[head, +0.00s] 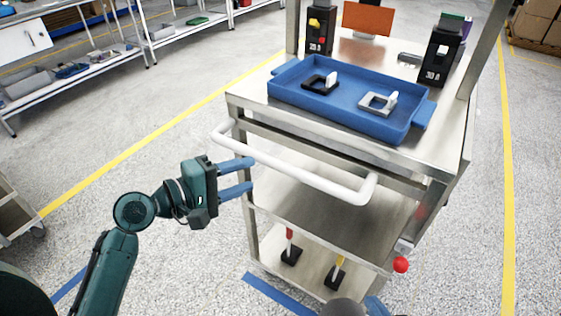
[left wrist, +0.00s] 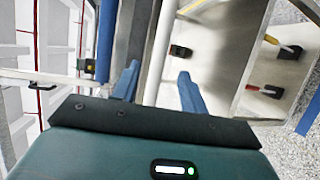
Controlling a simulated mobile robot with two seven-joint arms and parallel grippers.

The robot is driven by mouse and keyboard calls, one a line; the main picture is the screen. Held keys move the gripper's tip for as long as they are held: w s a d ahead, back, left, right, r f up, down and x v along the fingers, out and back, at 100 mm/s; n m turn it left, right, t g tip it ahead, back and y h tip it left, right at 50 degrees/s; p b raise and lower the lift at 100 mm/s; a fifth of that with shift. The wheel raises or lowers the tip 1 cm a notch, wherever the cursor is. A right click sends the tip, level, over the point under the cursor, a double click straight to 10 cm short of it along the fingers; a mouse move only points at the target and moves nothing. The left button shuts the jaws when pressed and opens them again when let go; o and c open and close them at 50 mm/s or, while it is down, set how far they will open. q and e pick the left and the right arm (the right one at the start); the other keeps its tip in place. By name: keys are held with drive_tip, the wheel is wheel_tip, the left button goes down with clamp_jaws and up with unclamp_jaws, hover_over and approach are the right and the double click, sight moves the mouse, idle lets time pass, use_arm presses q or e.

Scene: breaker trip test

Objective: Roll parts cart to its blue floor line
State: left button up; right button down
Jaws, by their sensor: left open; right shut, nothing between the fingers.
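The parts cart (head: 345,215) is a metal trolley with a white push handle (head: 300,172) facing me. My left gripper (head: 252,176) is open, its blue fingers by the left part of the handle. In the left wrist view, a pale bar (left wrist: 161,50) shows between the fingers (left wrist: 157,87); I cannot tell whether they surround the handle. Only a blue bit of my right gripper (head: 376,306) shows at the bottom edge, below the handle.
The cart carries a blue tray (head: 345,119) with two latch-like parts, and black breaker units (head: 440,52). A red knob (head: 401,264) sits low at its right. Yellow lines (head: 505,160) flank the cart. Shelving (head: 90,50) stands back left; boxes (head: 538,22) back right.

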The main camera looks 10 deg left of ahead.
sight(272, 166)
use_arm(q)
drive_tip(key=x, duration=0.9)
drive_tip(key=shift+f, duration=0.1)
drive_tip(key=shift+c, duration=0.4)
clamp_jaws()
